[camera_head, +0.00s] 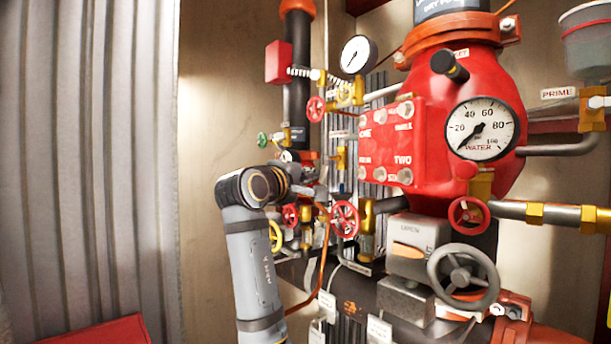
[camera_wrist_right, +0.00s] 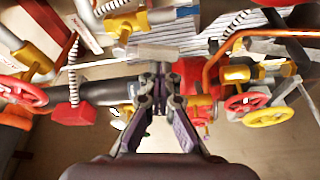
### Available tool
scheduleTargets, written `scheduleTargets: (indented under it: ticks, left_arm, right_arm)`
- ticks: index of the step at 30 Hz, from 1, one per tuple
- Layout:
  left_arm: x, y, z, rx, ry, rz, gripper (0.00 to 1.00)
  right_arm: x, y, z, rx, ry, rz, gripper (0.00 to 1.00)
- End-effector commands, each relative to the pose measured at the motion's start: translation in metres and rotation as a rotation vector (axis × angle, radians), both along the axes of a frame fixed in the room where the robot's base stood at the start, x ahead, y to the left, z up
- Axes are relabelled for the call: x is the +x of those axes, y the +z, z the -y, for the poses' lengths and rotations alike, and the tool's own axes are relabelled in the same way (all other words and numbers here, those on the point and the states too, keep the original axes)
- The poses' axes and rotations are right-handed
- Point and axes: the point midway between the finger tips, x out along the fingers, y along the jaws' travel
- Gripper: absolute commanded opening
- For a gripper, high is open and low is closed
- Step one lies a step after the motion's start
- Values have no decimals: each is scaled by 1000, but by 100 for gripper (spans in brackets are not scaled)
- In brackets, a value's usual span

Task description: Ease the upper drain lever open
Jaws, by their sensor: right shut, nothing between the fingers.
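My right gripper (camera_head: 314,190) reaches in among the small pipes and valves left of the big red valve body. In the right wrist view its fingers (camera_wrist_right: 160,80) are shut with nothing between them. A pale, flat bar (camera_wrist_right: 150,52) lies just beyond the fingertips there; I cannot tell whether it is the upper drain lever or whether the fingers touch it. A small yellow valve (camera_head: 341,157) sits just above and right of the gripper in the head view. My wrist hides part of the pipework behind it. My left gripper is not in view.
Red handwheels (camera_head: 344,218) and a yellow handwheel (camera_head: 276,236) crowd below the gripper. The red valve body (camera_head: 440,130) with its water gauge (camera_head: 481,128) stands to the right, above a grey handwheel (camera_head: 463,278). Bare wall (camera_head: 215,110) lies left of the pipes.

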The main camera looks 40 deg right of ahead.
Motion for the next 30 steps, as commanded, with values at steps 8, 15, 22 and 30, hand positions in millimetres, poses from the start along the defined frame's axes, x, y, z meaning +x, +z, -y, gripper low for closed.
scheduleTargets:
  ticks: [8, 15, 22, 30]
  left_arm:
    - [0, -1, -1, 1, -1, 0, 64]
    - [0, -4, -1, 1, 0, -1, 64]
    - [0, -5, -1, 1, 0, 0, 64]
    - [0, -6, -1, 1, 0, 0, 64]
  right_arm:
    - [-3, 0, 2, -2, -7, 2, 0]
    - [-5, -1, 1, -1, -4, 2, 0]
    - [-6, -2, 1, -1, -2, 2, 0]
    - [-7, -2, 1, -1, -2, 2, 0]
